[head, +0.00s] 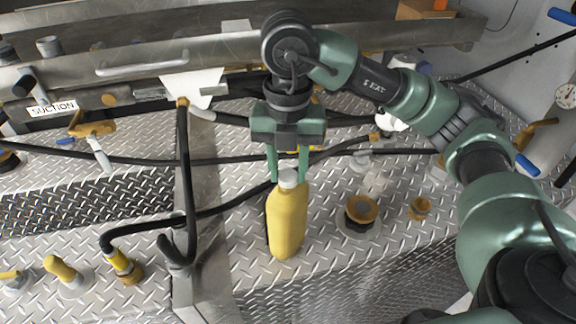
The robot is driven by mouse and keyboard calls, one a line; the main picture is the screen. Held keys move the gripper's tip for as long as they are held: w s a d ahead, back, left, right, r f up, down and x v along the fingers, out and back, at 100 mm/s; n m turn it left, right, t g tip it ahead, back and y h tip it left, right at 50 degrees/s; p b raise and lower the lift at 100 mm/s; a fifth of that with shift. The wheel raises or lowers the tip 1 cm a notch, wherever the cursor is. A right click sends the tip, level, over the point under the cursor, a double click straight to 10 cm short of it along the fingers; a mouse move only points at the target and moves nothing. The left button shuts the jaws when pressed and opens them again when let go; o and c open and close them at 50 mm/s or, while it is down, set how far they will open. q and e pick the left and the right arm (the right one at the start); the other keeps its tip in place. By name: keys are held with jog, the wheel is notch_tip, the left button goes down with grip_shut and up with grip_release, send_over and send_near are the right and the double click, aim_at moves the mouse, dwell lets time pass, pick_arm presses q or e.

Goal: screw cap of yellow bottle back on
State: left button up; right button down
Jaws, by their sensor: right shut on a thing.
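The yellow bottle (287,222) stands on the diamond-plate deck in the middle of the head view. A light grey cap (288,178) is at the top of its neck; I cannot tell whether it is threaded on or only resting there. My right gripper (288,172) reaches down from above, with its green fingers on both sides of the cap, shut on it. The fingertips partly hide the cap and neck. My left gripper is not in view.
Black hoses (188,190) cross the deck left of and behind the bottle. A brass-coloured fitting (361,209) and a smaller one (420,207) stand to its right. A metal rail with a handle (150,67) runs along the back. Bare deck (245,255) lies beside the bottle.

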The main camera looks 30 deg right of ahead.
dwell(0.3)
jog(key=shift+m, duration=1.4)
jog(key=c, duration=0.6)
grip_release()
jog(key=shift+r+p, duration=2.55)
jog(key=shift+r, duration=0.5)
jog(key=shift+f, duration=0.1)
